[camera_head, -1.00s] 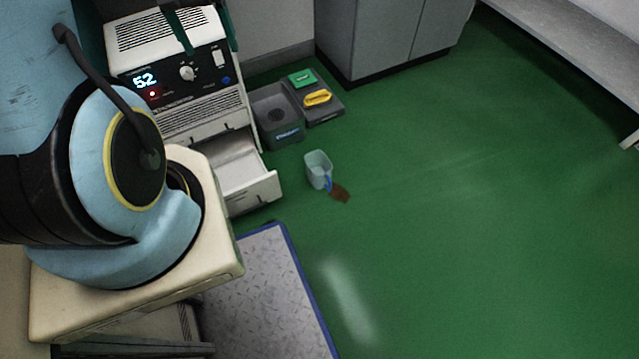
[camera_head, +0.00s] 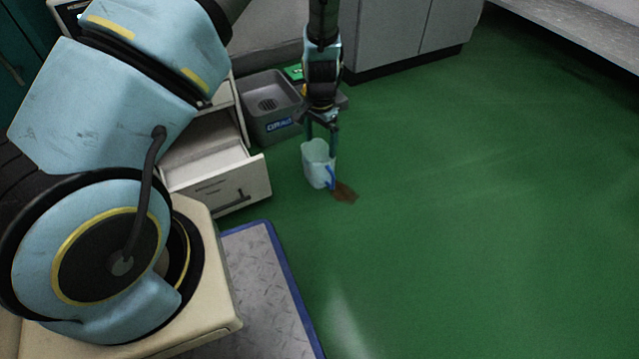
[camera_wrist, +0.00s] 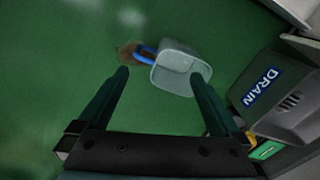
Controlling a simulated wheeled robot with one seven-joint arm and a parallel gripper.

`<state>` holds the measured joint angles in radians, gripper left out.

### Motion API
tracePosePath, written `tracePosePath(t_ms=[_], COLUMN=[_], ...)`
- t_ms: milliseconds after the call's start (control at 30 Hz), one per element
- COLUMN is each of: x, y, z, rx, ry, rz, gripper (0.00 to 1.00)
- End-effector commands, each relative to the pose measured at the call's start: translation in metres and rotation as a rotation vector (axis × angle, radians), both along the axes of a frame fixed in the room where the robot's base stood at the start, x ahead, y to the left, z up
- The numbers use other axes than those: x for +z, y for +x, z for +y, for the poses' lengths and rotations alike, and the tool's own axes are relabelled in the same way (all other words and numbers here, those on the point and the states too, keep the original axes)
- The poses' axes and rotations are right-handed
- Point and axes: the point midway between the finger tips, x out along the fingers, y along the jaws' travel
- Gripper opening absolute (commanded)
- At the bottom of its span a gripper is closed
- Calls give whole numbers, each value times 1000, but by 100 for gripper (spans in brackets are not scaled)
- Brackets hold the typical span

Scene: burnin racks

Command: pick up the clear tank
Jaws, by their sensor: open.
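The clear tank (camera_head: 317,168) is a pale, see-through container with a blue handle or hose on its side. It stands on the green floor, with a brown stain (camera_head: 345,192) beside it. My gripper (camera_head: 322,136) is above the tank in the head view, fingers pointing down and apart. In the wrist view the tank (camera_wrist: 181,66) lies ahead of the open fingers, nearer the right fingertip than the left. My gripper (camera_wrist: 159,74) holds nothing. Whether a fingertip touches the tank I cannot tell.
A grey drain basin (camera_head: 268,106) marked DRAIN (camera_wrist: 258,88) stands behind and left of the tank. An open drawer (camera_head: 215,175) juts out at left. A grey metal plate (camera_head: 252,275) with a blue edge lies in front. The green floor to the right is clear.

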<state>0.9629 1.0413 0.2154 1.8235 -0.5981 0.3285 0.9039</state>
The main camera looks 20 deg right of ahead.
Motion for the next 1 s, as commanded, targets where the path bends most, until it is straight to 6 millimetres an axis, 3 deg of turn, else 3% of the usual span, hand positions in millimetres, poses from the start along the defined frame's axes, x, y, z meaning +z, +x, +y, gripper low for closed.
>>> tracePosePath(t_ms=[33, 133, 367, 600, 1000], x=[-30, -52, -72, -109, -152], y=[-5, -10, -13, -13, -20], z=[-6, -15, -19, -19, -21], rx=[-30, -70, -95, -93, -93], ry=[6, 11, 15, 15, 15], rz=[-2, -6, -8, -8, -8], gripper=[100, 100, 100, 100, 100])
